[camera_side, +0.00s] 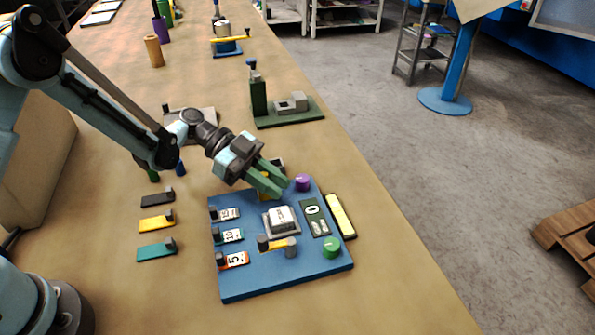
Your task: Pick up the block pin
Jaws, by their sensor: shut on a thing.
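A blue board (240,285) lies on the table with labelled slides, dials and a raised white-topped block (281,219) in its middle. My gripper (279,184) reaches in from the upper left, over the board's far edge, with its green fingers pointing down to the right. It is shut on a small part at that edge, taken to be the block pin. The fingers mostly hide the part. A bit of yellow (264,184) shows beside them. I cannot tell whether the part is clear of the board.
A purple knob (302,182) stands just right of my fingers, a green knob (331,246) at the board's near right. Black, yellow and teal pieces (156,222) lie left of the board. A green fixture (289,113) stands behind. The near right of the table is clear.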

